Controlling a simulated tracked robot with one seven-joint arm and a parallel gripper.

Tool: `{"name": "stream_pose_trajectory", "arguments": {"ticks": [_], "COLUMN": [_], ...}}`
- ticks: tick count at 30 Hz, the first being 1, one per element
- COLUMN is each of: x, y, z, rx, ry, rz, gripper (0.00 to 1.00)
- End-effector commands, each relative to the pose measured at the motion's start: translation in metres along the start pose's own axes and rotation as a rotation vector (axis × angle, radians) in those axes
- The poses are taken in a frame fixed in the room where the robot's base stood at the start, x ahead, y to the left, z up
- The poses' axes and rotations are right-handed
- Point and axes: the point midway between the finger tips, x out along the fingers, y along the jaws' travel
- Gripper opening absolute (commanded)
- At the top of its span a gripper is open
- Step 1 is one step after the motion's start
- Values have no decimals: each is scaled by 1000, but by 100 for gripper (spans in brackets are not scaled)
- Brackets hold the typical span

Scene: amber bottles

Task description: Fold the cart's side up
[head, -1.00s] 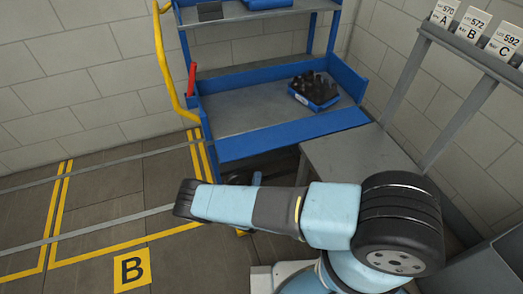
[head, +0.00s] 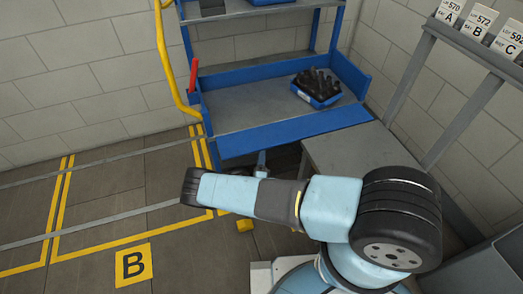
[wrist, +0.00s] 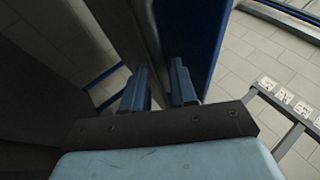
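The blue cart (head: 206,145) stands against the back wall. Its front side panel (head: 295,132) is folded down, sloping out along the front of the middle shelf (head: 260,105). My gripper (head: 262,160) is just below and in front of the panel's lower edge, left of its middle, pointing up. In the wrist view its two fingers (wrist: 159,88) are apart. A blue panel face (wrist: 197,35) rises close beyond the right finger, with a dark face beside it. I cannot tell whether a finger touches the panel.
A blue crate of dark bottles (head: 317,87) sits on the middle shelf. A yellow handle (head: 168,70) and a red lever (head: 193,75) are at the cart's left. A grey table (head: 350,155) stands close at right.

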Motion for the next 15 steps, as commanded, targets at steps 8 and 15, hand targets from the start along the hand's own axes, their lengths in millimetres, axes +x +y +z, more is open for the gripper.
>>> {"name": "stream_pose_trajectory", "arguments": {"ticks": [8, 15], "x": [27, 31], "y": [0, 0], "z": [-1, -1], "rx": [-1, -1], "ry": [1, 0], "rz": [-1, -1], "gripper": [27, 27]}}
